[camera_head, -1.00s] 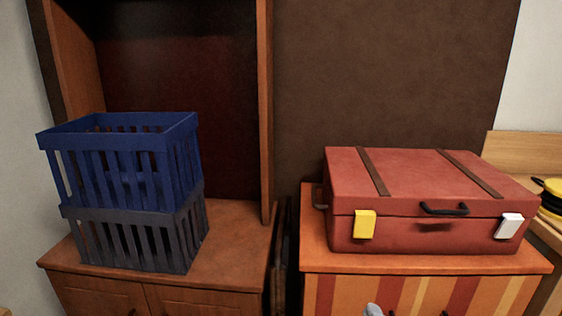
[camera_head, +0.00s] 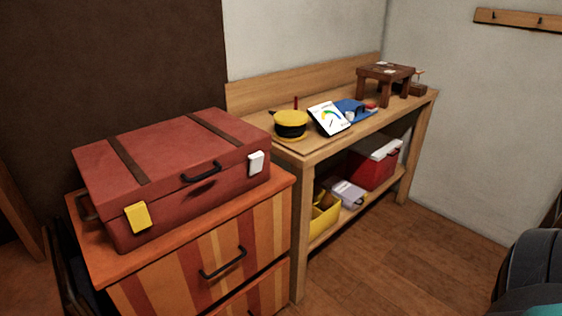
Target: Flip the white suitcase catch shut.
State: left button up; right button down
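A red suitcase (camera_head: 165,190) with two dark straps and a black handle lies closed on a striped chest of drawers (camera_head: 185,262) at the left. Its white catch (camera_head: 256,162) is on the front face, right of the handle. Its yellow catch (camera_head: 138,216) is on the front face, left of the handle. I cannot tell from here whether either catch is latched. Neither of my grippers is in view.
A wooden workbench (camera_head: 330,138) stands right of the chest, bearing a yellow and black round object (camera_head: 291,124), a gauge sheet (camera_head: 329,119) and a small wooden stool (camera_head: 386,80). A red box (camera_head: 373,165) is on its lower shelf. Open floor (camera_head: 400,262) lies in front.

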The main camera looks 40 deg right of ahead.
aim_at(256, 159)
jog(key=z, duration=1)
jog(key=i, duration=0.05)
